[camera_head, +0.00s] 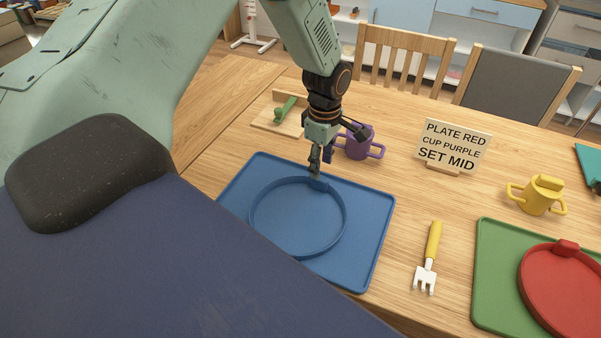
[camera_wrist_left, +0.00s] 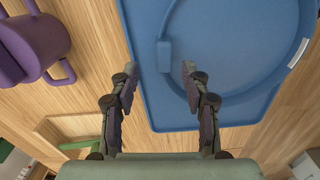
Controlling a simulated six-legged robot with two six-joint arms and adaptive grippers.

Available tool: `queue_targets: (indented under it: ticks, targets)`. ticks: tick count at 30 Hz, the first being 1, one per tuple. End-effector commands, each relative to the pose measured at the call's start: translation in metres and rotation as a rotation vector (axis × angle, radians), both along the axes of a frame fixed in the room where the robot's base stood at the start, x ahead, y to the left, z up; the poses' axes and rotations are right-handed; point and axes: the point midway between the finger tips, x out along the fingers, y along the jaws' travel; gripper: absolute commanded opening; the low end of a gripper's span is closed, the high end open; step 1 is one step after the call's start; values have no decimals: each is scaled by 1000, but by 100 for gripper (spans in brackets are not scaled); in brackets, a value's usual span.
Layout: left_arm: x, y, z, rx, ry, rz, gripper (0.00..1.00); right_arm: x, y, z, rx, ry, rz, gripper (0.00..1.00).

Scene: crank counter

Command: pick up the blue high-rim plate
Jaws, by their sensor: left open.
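The blue high-rim plate (camera_head: 254,236) lies on a blue tray (camera_head: 372,245) on the wooden table. The plate has a small raised block (camera_head: 318,185) on its far rim. My left gripper (camera_head: 314,172) is above that far rim, close to the block. In the left wrist view the gripper (camera_wrist_left: 160,68) has its fingers spread. The plate's block (camera_wrist_left: 165,56) shows between and just beyond the fingertips, nearer the left finger. The gripper holds nothing. I cannot tell from these views how high the fingertips are above the block. My right gripper does not show.
A purple two-handled cup (camera_head: 359,143) stands just right of my left gripper. A wooden board with a green handle (camera_head: 286,108) lies behind. A sign (camera_head: 453,146), yellow cup (camera_head: 538,194), fork (camera_head: 428,260), green tray (camera_head: 489,270) and red plate (camera_head: 535,300) are to the right.

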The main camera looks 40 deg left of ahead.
Motion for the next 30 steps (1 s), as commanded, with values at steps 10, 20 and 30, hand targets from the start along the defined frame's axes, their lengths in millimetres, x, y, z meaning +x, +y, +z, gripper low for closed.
queue_targets:
  ticks: [10, 20, 30]
  targets:
    - [-8, 1, -43, 1, 2, -2, 47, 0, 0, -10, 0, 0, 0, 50]
    - [-9, 0, -51, 0, -1, -3, 45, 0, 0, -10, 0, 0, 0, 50]
    - [-9, 0, -51, 0, 0, -3, 17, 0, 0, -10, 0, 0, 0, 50]
